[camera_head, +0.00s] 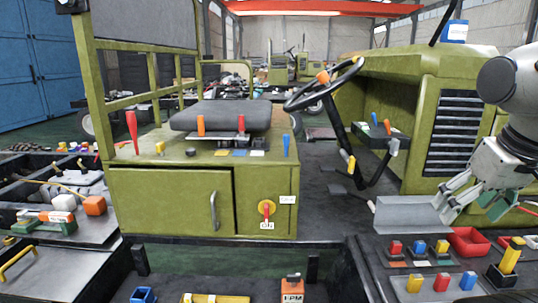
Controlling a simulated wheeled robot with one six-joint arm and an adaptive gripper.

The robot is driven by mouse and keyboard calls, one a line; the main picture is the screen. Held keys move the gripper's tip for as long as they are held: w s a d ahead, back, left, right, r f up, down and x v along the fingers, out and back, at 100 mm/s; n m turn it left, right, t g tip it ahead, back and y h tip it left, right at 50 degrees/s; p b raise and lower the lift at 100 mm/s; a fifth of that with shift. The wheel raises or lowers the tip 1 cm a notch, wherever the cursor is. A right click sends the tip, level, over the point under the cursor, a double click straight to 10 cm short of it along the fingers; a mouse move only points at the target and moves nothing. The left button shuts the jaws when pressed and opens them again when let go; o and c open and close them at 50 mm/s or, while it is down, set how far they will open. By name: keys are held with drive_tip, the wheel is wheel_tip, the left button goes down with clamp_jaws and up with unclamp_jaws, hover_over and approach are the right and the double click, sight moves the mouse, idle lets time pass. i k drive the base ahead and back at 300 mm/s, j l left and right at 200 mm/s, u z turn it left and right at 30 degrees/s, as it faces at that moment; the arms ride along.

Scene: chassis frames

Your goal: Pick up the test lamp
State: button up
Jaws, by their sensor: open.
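I cannot tell for certain which thing is the test lamp. My gripper (470,204) is at the right, open, its fingers pointing down and left above the right-hand tray (382,250). A green piece (505,204) shows beside the fingers, with a thin red part to its right. I cannot tell whether it is touched or merely behind. A yellow-handled tool (511,256) stands tilted in a black holder (501,278) at the lower right, below my gripper and apart from it.
A grey angled plate (407,214) and a red bin (469,242) lie close to my gripper. Several coloured blocks sit in front. The steering wheel (323,84) and green tractor body (429,66) rise behind. The green seat box (170,198) stands left.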

sight(513, 251)
drive_tip(key=z, duration=1.25)
